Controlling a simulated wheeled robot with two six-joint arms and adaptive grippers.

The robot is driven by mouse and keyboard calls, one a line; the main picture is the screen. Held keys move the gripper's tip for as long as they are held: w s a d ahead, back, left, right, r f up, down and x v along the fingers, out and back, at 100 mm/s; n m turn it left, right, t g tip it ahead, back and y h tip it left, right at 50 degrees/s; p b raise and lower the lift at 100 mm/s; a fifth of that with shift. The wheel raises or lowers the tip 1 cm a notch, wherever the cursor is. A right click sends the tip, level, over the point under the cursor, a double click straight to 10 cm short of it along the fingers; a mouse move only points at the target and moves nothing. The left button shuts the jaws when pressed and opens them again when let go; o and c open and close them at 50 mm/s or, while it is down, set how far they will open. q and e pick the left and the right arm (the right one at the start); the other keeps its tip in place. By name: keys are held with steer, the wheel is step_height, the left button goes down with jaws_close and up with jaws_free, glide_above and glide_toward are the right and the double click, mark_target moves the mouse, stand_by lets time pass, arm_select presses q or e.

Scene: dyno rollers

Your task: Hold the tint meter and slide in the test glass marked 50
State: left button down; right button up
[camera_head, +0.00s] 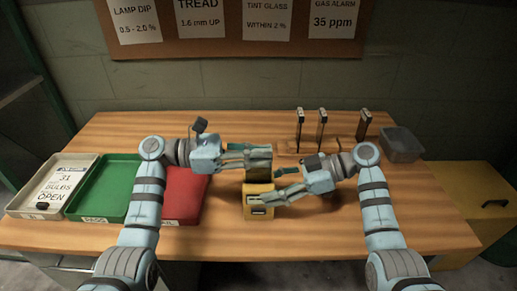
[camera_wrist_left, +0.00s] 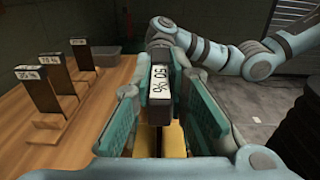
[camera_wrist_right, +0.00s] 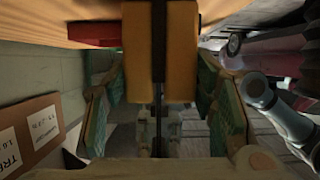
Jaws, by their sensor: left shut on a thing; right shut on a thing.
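The test glass marked 50 % (camera_head: 258,160) is held level with the fingers of my left gripper (camera_head: 245,157), which is shut on it. Its white label (camera_wrist_left: 160,80) faces the left wrist camera. The yellow tint meter (camera_head: 257,209) is below the glass in the head view, and my right gripper (camera_head: 275,198) is shut on it. In the right wrist view the meter (camera_wrist_right: 183,50) shows two yellow sides with a dark upright strip between them. I cannot tell whether that strip is an empty slot or the glass. The glass's lower end is partly hidden.
Several dark glasses, including one at the left (camera_head: 299,124), stand in a wooden rack behind my right gripper. A grey bin (camera_head: 401,146) is at the back right. Green (camera_head: 112,172) and red (camera_head: 185,196) trays lie left. The front middle of the table is clear.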

arm_select(q)
steer(key=shift+f, duration=0.95)
steer(key=shift+f, duration=0.55)
steer(key=c, duration=1.5)
jaws_free()
steer(key=a, duration=1.2)
